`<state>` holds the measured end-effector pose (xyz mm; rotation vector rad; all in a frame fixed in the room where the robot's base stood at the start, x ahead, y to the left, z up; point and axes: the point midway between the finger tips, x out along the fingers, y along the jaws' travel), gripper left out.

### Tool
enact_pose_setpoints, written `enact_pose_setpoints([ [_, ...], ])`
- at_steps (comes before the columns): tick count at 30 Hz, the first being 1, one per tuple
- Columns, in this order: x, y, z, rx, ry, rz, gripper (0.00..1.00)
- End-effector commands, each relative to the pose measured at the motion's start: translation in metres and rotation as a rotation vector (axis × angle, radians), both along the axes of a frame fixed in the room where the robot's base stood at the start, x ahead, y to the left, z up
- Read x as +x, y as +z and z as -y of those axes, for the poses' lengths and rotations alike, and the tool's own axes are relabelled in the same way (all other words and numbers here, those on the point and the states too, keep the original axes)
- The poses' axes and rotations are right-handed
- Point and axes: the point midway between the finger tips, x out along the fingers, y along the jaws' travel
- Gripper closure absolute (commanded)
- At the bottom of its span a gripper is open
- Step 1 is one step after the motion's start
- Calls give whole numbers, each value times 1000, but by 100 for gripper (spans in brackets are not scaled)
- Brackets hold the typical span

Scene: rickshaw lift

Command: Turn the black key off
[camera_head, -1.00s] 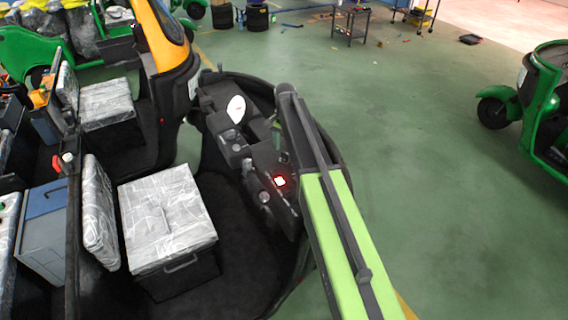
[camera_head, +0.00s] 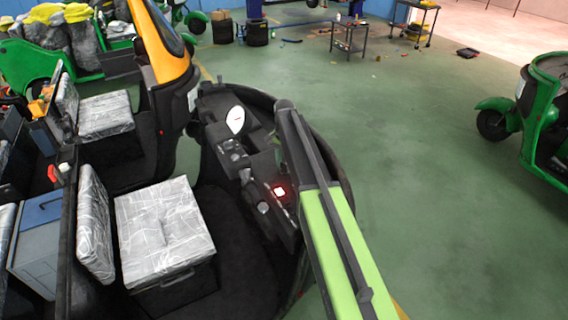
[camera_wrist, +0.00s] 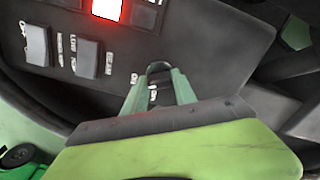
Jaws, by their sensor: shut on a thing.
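The black key (camera_wrist: 158,69) stands in the dark dashboard panel (camera_wrist: 203,45) in the wrist view, with white "ON" lettering beside it. My gripper (camera_wrist: 159,88) has its two green fingers around the key and is shut on it. The key's top shows between the fingertips; its lower part is partly hidden. In the head view, my green and black arm reaches over the vehicle's dashboard (camera_head: 262,168), and neither the key nor the fingertips can be made out clearly.
A red lit button (camera_wrist: 107,8) and two grey rocker switches, one (camera_wrist: 87,59) nearer the key, sit on the panel. A plastic-wrapped seat (camera_head: 165,232) is left of the dashboard. Another green vehicle (camera_head: 540,110) stands at right. Open green floor lies between.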

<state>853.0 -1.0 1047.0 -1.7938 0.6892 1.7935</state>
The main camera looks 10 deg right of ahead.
Motion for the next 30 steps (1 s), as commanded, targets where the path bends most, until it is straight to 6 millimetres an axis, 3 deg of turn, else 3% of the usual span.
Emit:
enact_pose_setpoints([
  [11, 0, 0, 0, -1, 104, -1, 100],
  [30, 0, 0, -1, 0, 675, -1, 100],
])
